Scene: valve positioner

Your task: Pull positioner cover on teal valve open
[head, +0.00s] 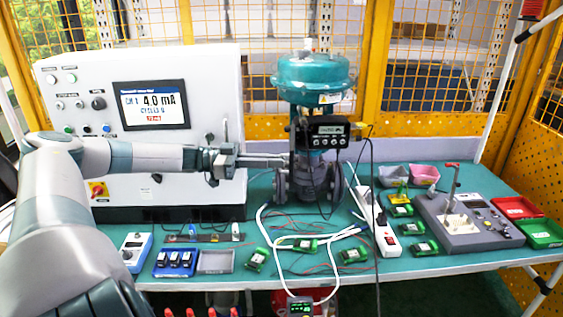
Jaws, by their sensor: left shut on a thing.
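The teal valve (312,78) stands at the back middle of the table, with a teal domed top and a grey flanged body (312,180). The black positioner (328,133), with a small lit display, is mounted on the front of its yoke. My left gripper (284,161) reaches in from the left, with its fingertips at the lower left side of the positioner. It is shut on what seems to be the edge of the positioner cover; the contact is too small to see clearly. How far the cover stands open cannot be told. My right gripper is not in view.
A white control cabinet (215,75) stands behind my left arm. White and black cables (285,233) and small green modules (257,259) lie in front of the valve. A power strip (386,237) and a grey test fixture (462,222) are to the right.

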